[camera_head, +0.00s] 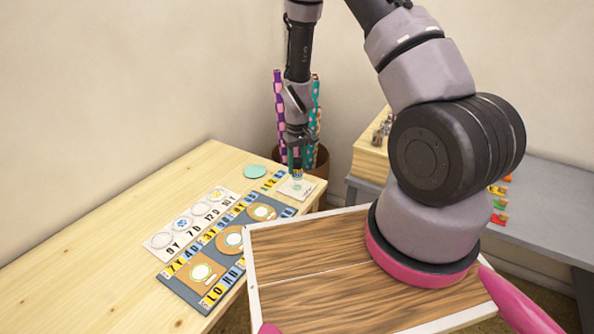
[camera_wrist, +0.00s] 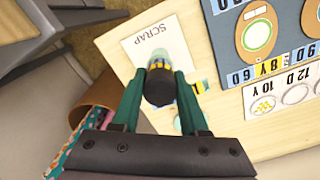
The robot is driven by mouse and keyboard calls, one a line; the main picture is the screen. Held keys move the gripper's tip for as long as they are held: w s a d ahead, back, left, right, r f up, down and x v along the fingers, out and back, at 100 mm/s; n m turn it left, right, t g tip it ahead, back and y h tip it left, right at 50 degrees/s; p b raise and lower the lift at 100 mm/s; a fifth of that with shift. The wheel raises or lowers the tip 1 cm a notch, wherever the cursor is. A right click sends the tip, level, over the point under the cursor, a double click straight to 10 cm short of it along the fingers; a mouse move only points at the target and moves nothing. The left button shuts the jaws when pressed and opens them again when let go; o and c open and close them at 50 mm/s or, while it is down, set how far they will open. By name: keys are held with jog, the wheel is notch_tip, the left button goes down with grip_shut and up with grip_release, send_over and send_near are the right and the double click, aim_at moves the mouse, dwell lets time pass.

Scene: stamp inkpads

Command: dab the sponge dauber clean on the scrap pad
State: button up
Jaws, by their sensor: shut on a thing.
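My gripper (camera_wrist: 158,100) is shut on the sponge dauber (camera_wrist: 159,88), which has a dark grip, a yellow and blue band and a pale green tip. In the head view, the dauber (camera_head: 297,175) points down over the white scrap pad (camera_head: 289,191). The wrist view shows the pad (camera_wrist: 139,45) with the word SCRAP, and the dauber's tip overlaps its edge nearest the gripper. I cannot tell whether the tip touches the pad. A faint greenish mark shows on the pad in the head view.
A blue-grey board (camera_head: 186,288) with inkpads and letter labels lies left of the pad. A white stamped card (camera_head: 161,241) and a teal disc (camera_head: 255,171) lie beside it. A bin (camera_head: 322,163) of patterned rolls stands behind the table corner. The table's left part is clear.

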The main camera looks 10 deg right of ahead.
aim_at(297, 174)
jog(key=shift+r, duration=0.75)
jog(key=shift+f, duration=0.1)
jog(key=shift+f, duration=2.15)
jog(key=shift+f, duration=0.55)
jog(key=shift+r, duration=0.55)
jog(key=shift+r, duration=2.25)
jog(key=shift+f, duration=2.25)
